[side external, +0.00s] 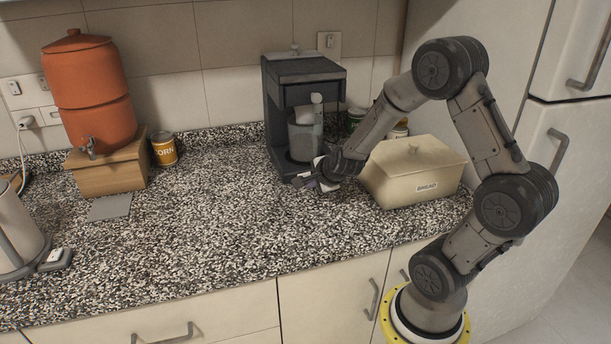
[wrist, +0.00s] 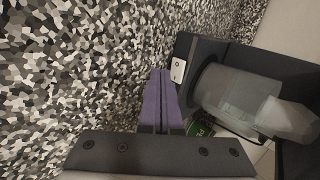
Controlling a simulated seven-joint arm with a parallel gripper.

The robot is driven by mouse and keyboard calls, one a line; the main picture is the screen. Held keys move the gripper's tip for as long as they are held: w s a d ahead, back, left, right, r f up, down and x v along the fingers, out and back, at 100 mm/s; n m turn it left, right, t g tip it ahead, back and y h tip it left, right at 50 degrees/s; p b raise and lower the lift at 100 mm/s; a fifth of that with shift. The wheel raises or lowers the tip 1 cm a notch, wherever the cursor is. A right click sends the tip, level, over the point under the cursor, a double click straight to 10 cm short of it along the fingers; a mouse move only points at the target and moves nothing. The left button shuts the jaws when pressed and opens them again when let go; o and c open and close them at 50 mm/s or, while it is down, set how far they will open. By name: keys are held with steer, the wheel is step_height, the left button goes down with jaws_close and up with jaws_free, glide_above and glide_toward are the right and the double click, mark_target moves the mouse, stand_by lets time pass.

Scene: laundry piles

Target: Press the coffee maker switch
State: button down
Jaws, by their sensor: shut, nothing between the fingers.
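The coffee maker (side external: 300,80) is a dark upright machine against the tiled wall, with a grey jug (side external: 303,143) on its base. In the wrist view the coffee maker (wrist: 208,48) lies on its side at the right, with the jug (wrist: 225,92). A small white switch (wrist: 178,70) with a round mark sits at the front of its base. My gripper (side external: 303,181) is low at the front of the base. In the wrist view its purple fingers (wrist: 159,76) are together and empty, just left of the switch. I cannot tell whether they touch it.
A cream bread box (side external: 415,172) stands right of the coffee maker, close to my arm. A green can (wrist: 201,128) is beside the machine. An orange water dispenser (side external: 90,90) on a wooden stand (side external: 108,175) and a corn can (side external: 164,149) are at left. The speckled counter (side external: 210,220) between is clear.

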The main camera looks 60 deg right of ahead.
mark_target(305, 176)
steer(key=shift+w+d+r, duration=0.15)
steer(key=shift+w+d, duration=0.95)
steer(key=shift+w, duration=0.3)
steer(key=shift+w, duration=0.1)
steer(key=shift+w+d, duration=0.1)
steer(key=shift+w, duration=0.2)
steer(key=shift+d, duration=0.1)
steer(key=shift+s+d, duration=0.45)
steer(key=shift+s, duration=0.25)
steer(key=shift+a, duration=0.1)
steer(key=s+a, duration=0.2)
steer(key=s, duration=0.1)
steer(key=shift+s+a, duration=0.2)
steer(key=shift+a, duration=0.05)
steer(key=v, duration=0.9)
steer(key=shift+s+a+r, duration=0.15)
steer(key=shift+r, duration=0.15)
